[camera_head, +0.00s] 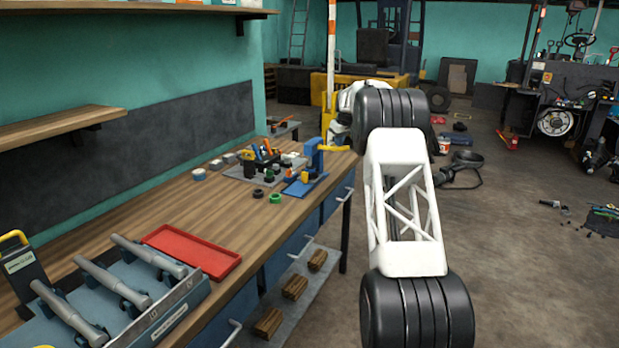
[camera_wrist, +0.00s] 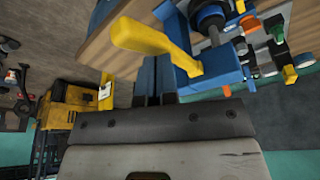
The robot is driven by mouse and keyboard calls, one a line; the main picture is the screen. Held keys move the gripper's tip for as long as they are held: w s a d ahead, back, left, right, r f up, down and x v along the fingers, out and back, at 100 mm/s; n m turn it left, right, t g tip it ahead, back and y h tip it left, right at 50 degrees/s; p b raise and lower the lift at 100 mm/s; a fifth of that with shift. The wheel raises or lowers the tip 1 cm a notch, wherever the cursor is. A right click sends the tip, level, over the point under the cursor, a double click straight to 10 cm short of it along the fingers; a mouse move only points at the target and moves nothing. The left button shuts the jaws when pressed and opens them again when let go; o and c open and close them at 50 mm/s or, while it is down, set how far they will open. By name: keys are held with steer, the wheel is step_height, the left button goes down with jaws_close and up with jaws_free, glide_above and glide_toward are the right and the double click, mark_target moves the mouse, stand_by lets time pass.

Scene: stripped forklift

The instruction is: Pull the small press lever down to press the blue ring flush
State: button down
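The small press (camera_head: 312,160) is blue and stands at the far end of the bench. Its yellow lever (camera_head: 334,148) sticks out to the right, roughly level. In the wrist view the lever (camera_wrist: 150,45) crosses in front of my gripper's fingertips (camera_wrist: 158,68), beside the blue press frame (camera_wrist: 175,20). The two dark fingers lie side by side with no clear gap, and nothing shows between them. Contact with the lever cannot be told. In the head view my arm hides most of the gripper. I cannot make out the blue ring clearly in the press.
A green ring (camera_head: 275,198) and a black ring (camera_head: 257,194) lie on the bench beside the press. A red tray (camera_head: 192,250) is nearer. Open floor lies right of the bench.

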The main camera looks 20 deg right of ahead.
steer(key=shift+f, duration=1.95)
steer(key=shift+r, duration=5.35)
step_height(320, 180, up, 5)
glide_above(338, 149)
steer(key=shift+w+d, duration=0.25)
steer(key=shift+w, duration=0.15)
